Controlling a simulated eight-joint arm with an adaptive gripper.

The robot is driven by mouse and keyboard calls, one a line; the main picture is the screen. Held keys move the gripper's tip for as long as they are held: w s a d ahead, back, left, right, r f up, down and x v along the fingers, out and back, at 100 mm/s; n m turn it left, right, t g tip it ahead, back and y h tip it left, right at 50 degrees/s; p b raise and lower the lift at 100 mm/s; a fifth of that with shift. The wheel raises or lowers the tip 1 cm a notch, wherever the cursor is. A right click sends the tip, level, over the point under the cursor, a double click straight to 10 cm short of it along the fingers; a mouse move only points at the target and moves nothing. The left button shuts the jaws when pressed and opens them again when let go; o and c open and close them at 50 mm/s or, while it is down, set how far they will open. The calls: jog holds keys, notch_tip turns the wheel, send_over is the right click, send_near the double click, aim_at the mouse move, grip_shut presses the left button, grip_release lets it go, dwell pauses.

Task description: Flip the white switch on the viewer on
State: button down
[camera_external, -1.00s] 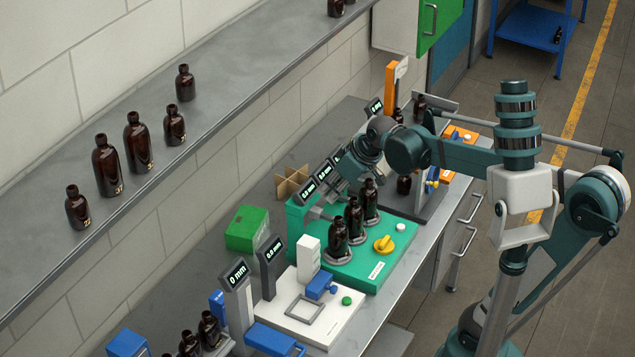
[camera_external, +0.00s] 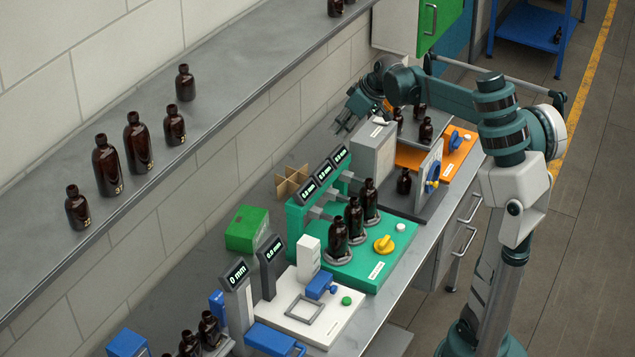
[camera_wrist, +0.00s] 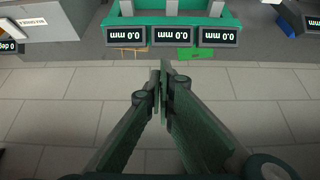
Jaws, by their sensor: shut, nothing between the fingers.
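A grey box with a white label (camera_external: 373,150) and an upright panel (camera_external: 431,172) with blue and yellow parts stand on a dark base, with a dark bottle (camera_external: 404,181) between them. This looks like the viewer, but I cannot read its label. I cannot make out a white switch on it. The grey box also shows at the upper left of the wrist view (camera_wrist: 40,20). My gripper (camera_external: 341,128) is shut and empty, in the air up and left of the grey box, towards the wall. Its fingertips meet in the wrist view (camera_wrist: 161,78).
A green station (camera_external: 345,262) with bottles, three displays and a yellow knob stands in front of the grey box. An orange station (camera_external: 458,152) with more bottles is behind. A shelf (camera_external: 210,105) with bottles runs along the wall. Cardboard dividers (camera_external: 291,183) lie by the wall.

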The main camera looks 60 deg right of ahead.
jog(key=s+d+p, duration=0.1)
jog(key=s+d, duration=0.1)
jog(key=d, duration=1.6)
jog(key=s+d+f+t+p, duration=0.1)
jog(key=s+d+p, duration=0.1)
jog(key=d, duration=1.7)
jog(key=shift+s, duration=0.15)
jog(key=shift+f, duration=0.2)
send_over(382, 152)
jog(key=d, duration=0.2)
notch_tip(382, 152, down, 10)
jog(key=shift+s+d+r+p, duration=0.1)
jog(key=shift+s+r+p, duration=0.1)
jog(key=shift+p, duration=0.25)
jog(key=shift+s+f, duration=0.2)
jog(key=shift+f, duration=0.95)
jog(key=shift+f, duration=0.1)
